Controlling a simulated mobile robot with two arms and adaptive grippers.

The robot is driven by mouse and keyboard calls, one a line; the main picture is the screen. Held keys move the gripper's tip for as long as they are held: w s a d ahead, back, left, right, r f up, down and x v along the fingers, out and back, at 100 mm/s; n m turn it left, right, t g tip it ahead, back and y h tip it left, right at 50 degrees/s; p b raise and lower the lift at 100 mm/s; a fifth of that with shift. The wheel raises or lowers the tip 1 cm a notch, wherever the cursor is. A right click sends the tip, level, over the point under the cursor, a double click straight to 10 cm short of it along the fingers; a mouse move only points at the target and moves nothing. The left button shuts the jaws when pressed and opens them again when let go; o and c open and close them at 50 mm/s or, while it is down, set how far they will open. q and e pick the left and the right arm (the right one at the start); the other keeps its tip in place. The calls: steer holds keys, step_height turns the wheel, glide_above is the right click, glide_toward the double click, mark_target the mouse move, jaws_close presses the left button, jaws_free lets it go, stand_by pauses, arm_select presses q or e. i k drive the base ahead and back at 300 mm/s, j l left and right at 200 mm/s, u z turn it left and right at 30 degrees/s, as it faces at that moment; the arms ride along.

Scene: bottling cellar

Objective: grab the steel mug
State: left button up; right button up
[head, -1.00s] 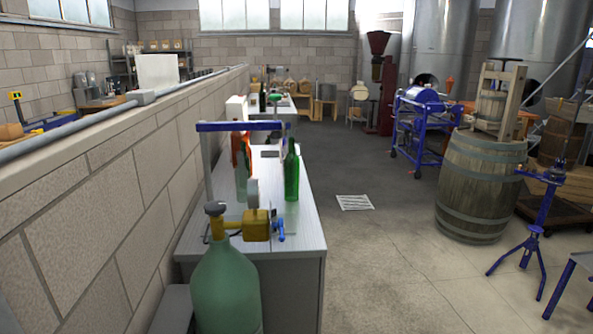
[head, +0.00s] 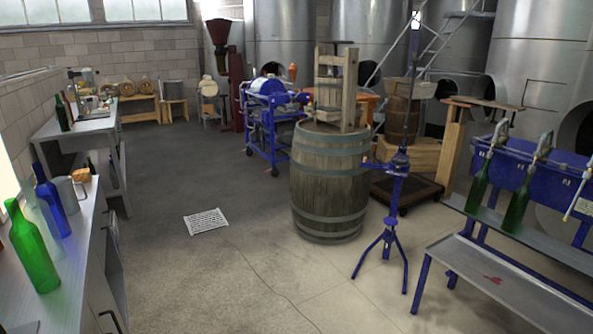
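A grey, metal-looking vessel (head: 67,192) stands on the near left counter (head: 88,232). It is partly hidden behind a blue bottle (head: 47,203), and I cannot tell for sure that it is the steel mug. No other clear mug shows in the head view. Neither of my grippers is in view.
A green bottle (head: 33,254) stands in front of the blue one; a small orange-brown item (head: 81,175) lies beside the vessel. A barrel (head: 330,190), blue tripod stand (head: 388,225) and bottling bench (head: 505,283) stand right.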

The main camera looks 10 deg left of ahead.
mark_target(64, 184)
steer(key=i+u, duration=0.25)
steer(key=i, duration=0.2)
steer(key=i+u, duration=0.25)
steer(key=i, duration=0.2)
steer(key=i+l+u, duration=0.2)
steer(key=i, duration=0.25)
steer(key=i+l+u, duration=0.25)
steer(key=i, duration=0.2)
